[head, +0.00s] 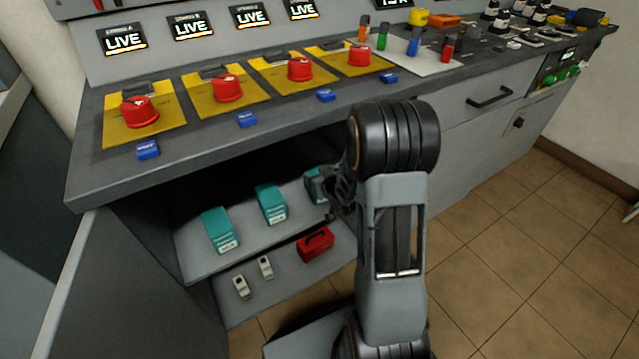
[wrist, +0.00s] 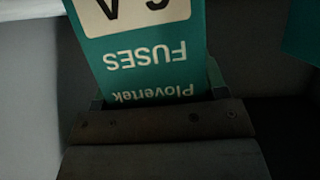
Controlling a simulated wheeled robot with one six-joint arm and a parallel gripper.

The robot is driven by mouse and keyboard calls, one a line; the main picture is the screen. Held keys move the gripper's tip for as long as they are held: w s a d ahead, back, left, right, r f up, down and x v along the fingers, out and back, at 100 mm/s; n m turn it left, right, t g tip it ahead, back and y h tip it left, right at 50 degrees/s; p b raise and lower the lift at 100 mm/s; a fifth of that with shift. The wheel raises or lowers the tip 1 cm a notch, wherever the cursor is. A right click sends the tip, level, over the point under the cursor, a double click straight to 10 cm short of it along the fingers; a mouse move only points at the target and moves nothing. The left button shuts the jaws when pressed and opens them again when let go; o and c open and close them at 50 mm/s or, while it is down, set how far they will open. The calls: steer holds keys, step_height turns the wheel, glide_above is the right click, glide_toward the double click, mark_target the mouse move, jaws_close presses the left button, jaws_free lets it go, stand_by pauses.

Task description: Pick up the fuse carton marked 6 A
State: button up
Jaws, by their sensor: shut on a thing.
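My gripper (head: 337,192) is inside the open cabinet, shut on the rightmost teal fuse carton (head: 315,184). In the wrist view that carton (wrist: 145,60) sits between my fingers (wrist: 157,101), its printing upside down: "Plovertek FUSES" and a white label. The label shows an A and a rounded digit cut off by the frame edge, so I cannot read it for certain. Two more teal cartons stand to the left on the upper shelf, one in the middle (head: 271,204) and one at the left (head: 220,231); their marks are too small to read. I cannot tell whether the held carton touches the shelf.
The counter (head: 290,118) overhangs the shelf, with red rotary switches and blue tags on it. A red box (head: 315,244) and two small pale items (head: 253,276) lie on the lower shelf. Part of another teal thing (wrist: 302,30) shows at the wrist view's right edge.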

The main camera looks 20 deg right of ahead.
steer(key=shift+c, duration=1.1)
steer(key=shift+r, duration=0.15)
